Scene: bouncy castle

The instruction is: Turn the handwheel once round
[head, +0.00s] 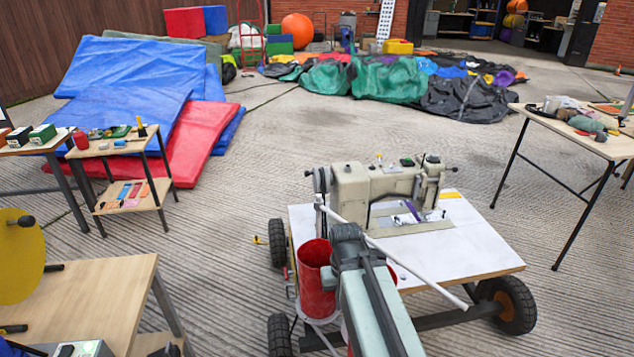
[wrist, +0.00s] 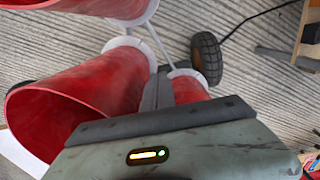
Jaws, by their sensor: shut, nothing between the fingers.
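The handwheel (head: 319,182) is a small dark wheel at the left end of the beige sewing machine (head: 385,183) in the head view. A small knob sticks out on its left. The machine stands on a white board (head: 470,240) on a wheeled cart. My arm reaches up from the bottom of the head view, and its dark end lies in front of the machine, below and apart from the handwheel. My gripper (wrist: 158,88) shows in the wrist view as a dark piece, shut and empty, among red tubes. The handwheel is not in the wrist view.
Red tubes (wrist: 80,100) with white collars crowd the wrist view; a red container (head: 314,280) stands left of my arm. Tables stand left and right (head: 570,130).

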